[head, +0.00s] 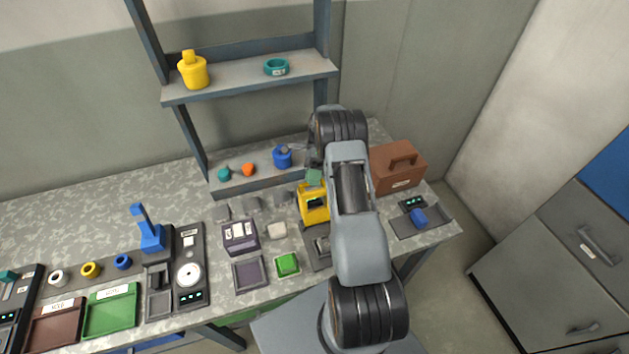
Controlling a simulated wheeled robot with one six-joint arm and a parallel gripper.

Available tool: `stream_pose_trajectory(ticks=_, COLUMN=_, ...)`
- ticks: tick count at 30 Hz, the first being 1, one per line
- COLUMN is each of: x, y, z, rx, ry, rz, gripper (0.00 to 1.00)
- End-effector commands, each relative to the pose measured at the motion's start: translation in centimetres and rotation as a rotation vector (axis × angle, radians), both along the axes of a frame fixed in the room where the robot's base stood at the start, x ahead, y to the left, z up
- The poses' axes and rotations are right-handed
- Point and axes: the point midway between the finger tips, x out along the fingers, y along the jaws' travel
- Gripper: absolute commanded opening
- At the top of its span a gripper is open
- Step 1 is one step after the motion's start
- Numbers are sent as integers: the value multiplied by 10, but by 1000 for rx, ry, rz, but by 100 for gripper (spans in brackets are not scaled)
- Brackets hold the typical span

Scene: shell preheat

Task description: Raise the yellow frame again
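The yellow frame (313,215) stands on a dark grey base (316,255) near the middle of the bench. My arm passes just right of it and covers part of its right side. A grey-green block (314,177) shows at the top of the frame; I cannot tell whether it belongs to it. My gripper's fingers are hidden behind my arm, close to the frame's top. Whether they touch the frame, or are open or shut, cannot be seen.
A brown toolbox (398,168) and a dark tray (437,220) with a blue part stand right of my arm. Left of the frame are a purple box (240,236), a green block (287,264) and a blue lever press (152,238). A shelf (235,80) rises behind.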

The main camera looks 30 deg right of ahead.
Motion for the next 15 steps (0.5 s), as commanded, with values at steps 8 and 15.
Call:
stream_pose_trajectory(ticks=8, x=-3, y=0, z=32, rx=-2, ry=-2, rz=-1, gripper=38)
stream_pose_trajectory(ticks=15, x=-38, y=10, z=73, rx=-1, ry=-3, rz=-1, gripper=38)
